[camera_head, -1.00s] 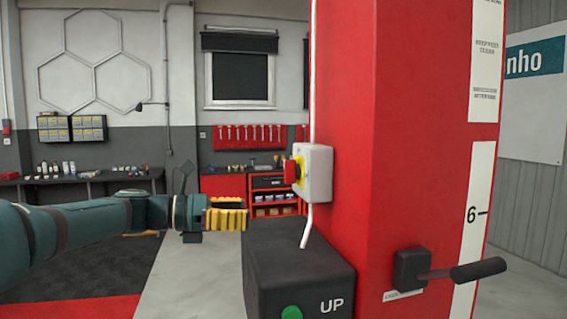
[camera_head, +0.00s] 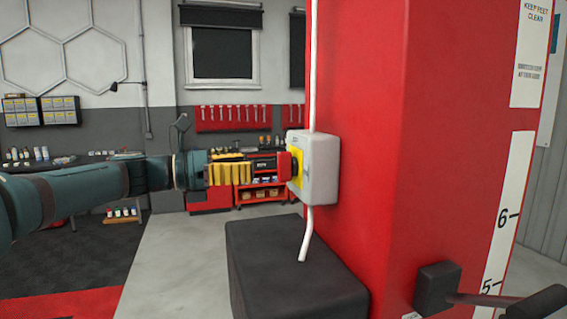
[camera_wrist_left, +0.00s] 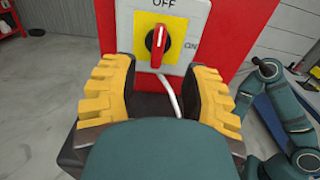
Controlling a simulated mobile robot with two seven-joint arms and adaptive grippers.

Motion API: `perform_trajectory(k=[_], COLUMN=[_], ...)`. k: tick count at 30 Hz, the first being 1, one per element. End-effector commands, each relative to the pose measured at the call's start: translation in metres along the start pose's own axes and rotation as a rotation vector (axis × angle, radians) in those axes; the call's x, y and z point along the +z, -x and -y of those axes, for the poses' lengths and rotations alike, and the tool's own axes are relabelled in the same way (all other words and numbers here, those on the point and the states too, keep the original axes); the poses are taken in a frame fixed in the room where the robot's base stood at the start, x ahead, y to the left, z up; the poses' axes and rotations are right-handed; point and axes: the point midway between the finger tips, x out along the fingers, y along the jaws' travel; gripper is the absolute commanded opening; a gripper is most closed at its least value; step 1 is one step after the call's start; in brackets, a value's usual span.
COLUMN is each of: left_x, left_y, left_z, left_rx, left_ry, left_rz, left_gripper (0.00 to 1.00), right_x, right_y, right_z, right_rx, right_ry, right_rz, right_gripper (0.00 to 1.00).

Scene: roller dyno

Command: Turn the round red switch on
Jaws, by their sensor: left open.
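The round red switch (camera_wrist_left: 158,45) sits on a yellow plate on a white box fixed to the red column. In the left wrist view its red handle stands upright, in line with the OFF label above; a partly readable label is to its right. In the head view the switch (camera_head: 284,165) is seen from the side, on the box's left face. My left gripper (camera_head: 250,172), with yellow ribbed fingers, is open and level with it, just to its left. In the wrist view its fingers (camera_wrist_left: 163,70) stand apart, below and either side of the handle, holding nothing.
The red column (camera_head: 365,130) fills the right of the head view. A black box (camera_head: 290,265) stands below the switch, and a white cable runs down to it. A black lever handle (camera_head: 540,303) juts out at lower right. Grey floor (camera_head: 180,265) is clear at left.

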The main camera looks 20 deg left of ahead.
Motion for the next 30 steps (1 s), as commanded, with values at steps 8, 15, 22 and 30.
perform_trajectory(k=[8, 15, 22, 30], left_x=[0.0, 0.0, 0.0, 0.0], left_y=[-0.053, -0.078, -0.083, -0.083], left_z=[0.0, 0.0, 0.0, 0.0], left_rx=[-0.003, -0.001, 0.001, 0.001], left_ry=[0.001, 0.001, 0.0, 0.0], left_rz=[-0.001, -0.001, -0.001, -0.001], left_gripper=[0.46, 0.46, 0.46, 0.07], right_x=[-0.001, -0.001, -0.001, -0.001], right_y=[0.006, 0.008, 0.008, 0.008], right_z=[0.002, 0.003, 0.003, 0.003], right_rx=[-0.001, -0.002, -0.002, -0.002], right_ry=[0.001, 0.001, 0.001, 0.001], right_rz=[0.0, 0.0, 0.0, 0.0], right_gripper=[0.47, 0.47, 0.47, 0.47])
